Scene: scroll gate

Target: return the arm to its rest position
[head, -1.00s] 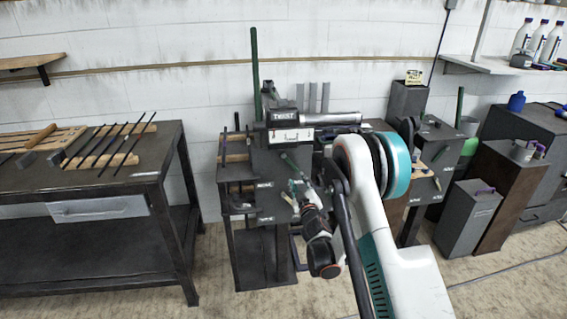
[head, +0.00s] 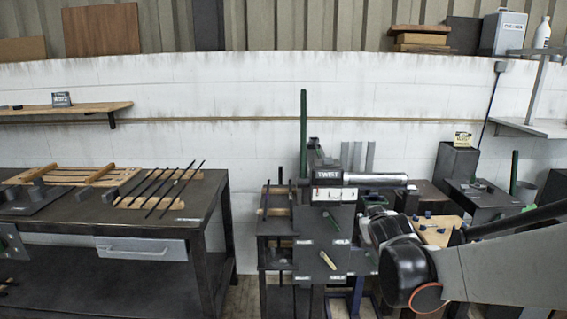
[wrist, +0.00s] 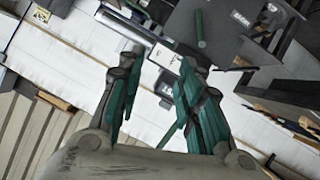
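My arm enters the head view from the right edge, with its dark joint (head: 405,270) in front of the twist machine's bench. My gripper shows in the wrist view (wrist: 160,65), with its two green-padded fingers apart and nothing seen between them. In the head view my gripper is mostly hidden behind my arm's joints. The twist machine (head: 328,178), labelled TWIST, stands on a dark stand left of my arm. A tall green bar (head: 303,135) rises behind it.
A dark workbench (head: 215,195) with thin rods (head: 175,188) and wooden racks stands at the left. A dark box (head: 455,168) and another dark stand (head: 485,198) are right of the machine. A shelf (head: 530,127) is on the right wall. Free wall lies above the machine.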

